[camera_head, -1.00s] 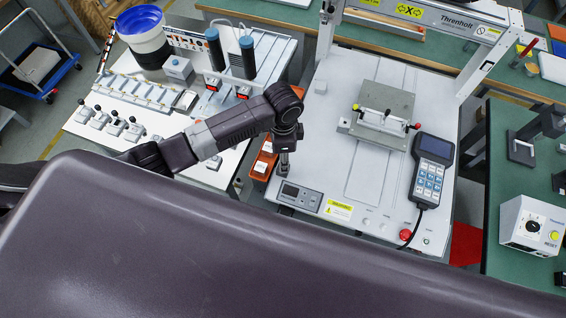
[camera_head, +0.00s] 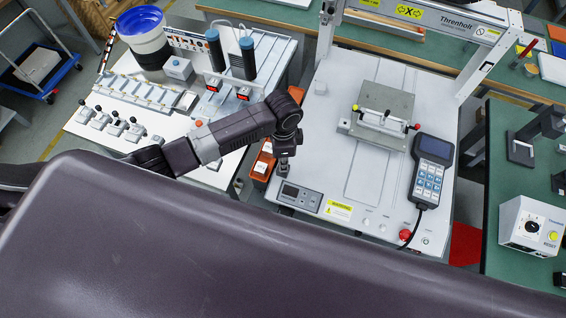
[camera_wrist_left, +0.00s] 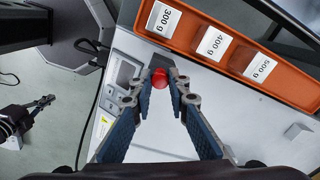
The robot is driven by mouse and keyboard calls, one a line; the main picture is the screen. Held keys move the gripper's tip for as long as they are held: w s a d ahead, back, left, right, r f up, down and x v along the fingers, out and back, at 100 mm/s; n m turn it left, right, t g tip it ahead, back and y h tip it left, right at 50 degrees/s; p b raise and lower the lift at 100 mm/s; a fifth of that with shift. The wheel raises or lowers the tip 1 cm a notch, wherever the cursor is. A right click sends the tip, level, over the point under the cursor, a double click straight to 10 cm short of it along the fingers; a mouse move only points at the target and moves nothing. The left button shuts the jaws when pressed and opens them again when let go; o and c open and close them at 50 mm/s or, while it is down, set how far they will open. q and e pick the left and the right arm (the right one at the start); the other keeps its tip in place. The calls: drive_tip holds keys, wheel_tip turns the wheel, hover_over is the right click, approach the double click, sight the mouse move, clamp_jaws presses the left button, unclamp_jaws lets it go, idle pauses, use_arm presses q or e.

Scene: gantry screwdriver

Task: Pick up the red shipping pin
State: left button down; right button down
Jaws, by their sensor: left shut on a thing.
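The red shipping pin shows in the left wrist view as a round red head (camera_wrist_left: 159,79) between the fingertips. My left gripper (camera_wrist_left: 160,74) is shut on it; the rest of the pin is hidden. In the head view my left gripper (camera_head: 284,166) points down over the front left of the white gantry table (camera_head: 325,165), beside the orange tray. The pin cannot be made out there. A dark gripper, apparently my right one (camera_wrist_left: 42,104), shows small at the left of the wrist view; its jaw state is unclear.
The orange weight tray (camera_head: 262,166) lies close to the left gripper. A control panel (camera_head: 300,196) sits at the table's front edge. A fixture (camera_head: 382,115), a handheld pendant (camera_head: 431,165) and a red stop button (camera_head: 405,235) are farther right. The gantry frame (camera_head: 485,60) rises behind.

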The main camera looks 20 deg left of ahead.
use_arm(q)
drive_tip(key=shift+r, duration=0.1)
wheel_tip(320, 180, up, 25)
drive_tip(key=p, duration=0.5)
drive_tip(key=shift+p, duration=0.35)
idle(0.6)
